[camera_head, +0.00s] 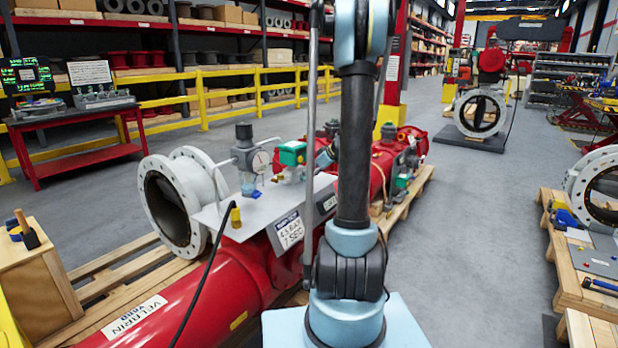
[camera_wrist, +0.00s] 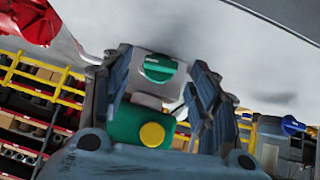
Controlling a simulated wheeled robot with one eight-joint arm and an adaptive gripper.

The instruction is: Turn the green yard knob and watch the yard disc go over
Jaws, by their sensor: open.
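In the wrist view, a green knob (camera_wrist: 160,68) sits on a pale grey block, between the two fingers of my gripper (camera_wrist: 161,74). The gripper is open around the knob, and I cannot tell whether either finger touches it. A green housing with a round yellow disc (camera_wrist: 152,134) shows just below the block, partly behind the gripper body. In the head view, a green-topped box (camera_head: 292,153) stands at the metal plate by the red actuator (camera_head: 240,275). My arm hides most of the gripper there, and the knob cannot be made out.
A grey gauge regulator (camera_head: 246,155) and a yellow cap (camera_head: 235,215) stand on the metal plate (camera_head: 260,208), left of my arm. A white-flanged valve (camera_head: 172,205) lies behind it. Wooden pallets are at left and right. Grey floor (camera_head: 480,225) is open on the right.

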